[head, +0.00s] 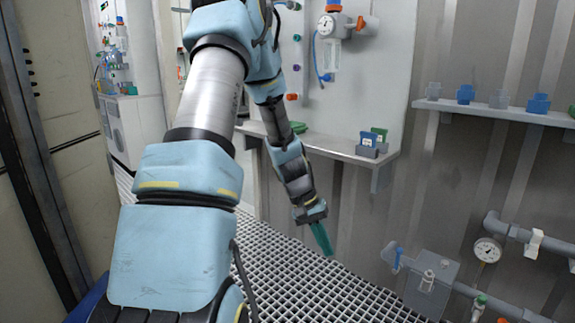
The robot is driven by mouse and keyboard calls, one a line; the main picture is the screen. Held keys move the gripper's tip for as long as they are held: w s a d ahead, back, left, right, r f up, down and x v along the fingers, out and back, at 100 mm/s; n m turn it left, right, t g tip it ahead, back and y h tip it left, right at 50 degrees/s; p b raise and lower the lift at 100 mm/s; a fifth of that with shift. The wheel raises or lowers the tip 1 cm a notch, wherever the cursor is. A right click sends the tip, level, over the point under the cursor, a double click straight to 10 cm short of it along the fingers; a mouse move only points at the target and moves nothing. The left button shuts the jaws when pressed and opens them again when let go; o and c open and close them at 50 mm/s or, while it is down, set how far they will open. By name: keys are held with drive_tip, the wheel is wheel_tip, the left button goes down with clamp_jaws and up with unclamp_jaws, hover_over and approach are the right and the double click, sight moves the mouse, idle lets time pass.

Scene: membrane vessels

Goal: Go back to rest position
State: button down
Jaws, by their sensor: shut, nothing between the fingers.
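My gripper (321,238) is at the end of my light blue and grey arm, near the middle of the head view. Its teal fingers are together, with nothing between them, and point down above the grated floor. It hangs in front of the grey wall, below and left of the shelf with the small blocks. My upper arm fills much of the left half of the view and hides part of the room behind it.
A shelf (345,150) holds a green and a blue-grey item (372,140). A wall shelf (490,112) at the right carries several blue and grey pieces. A pressure gauge (487,250), pipes and a grey box (430,284) are at lower right. Grating (300,285) covers the floor.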

drive_tip(key=s+a+r+n+t+y, duration=0.1)
drive_tip(key=s+a+r+t+y, duration=0.1)
drive_tip(key=s+a+r, duration=0.45)
drive_tip(key=s+a+r+t+y, duration=0.2)
drive_tip(key=s+a+r+y, duration=0.15)
drive_tip(key=a, duration=0.65)
wheel_tip(320, 180, up, 24)
drive_tip(key=p, duration=2.3)
drive_tip(key=shift+s+r+h+p, duration=0.15)
drive_tip(key=shift+s+h+p, duration=0.05)
drive_tip(key=shift+h+p, duration=0.25)
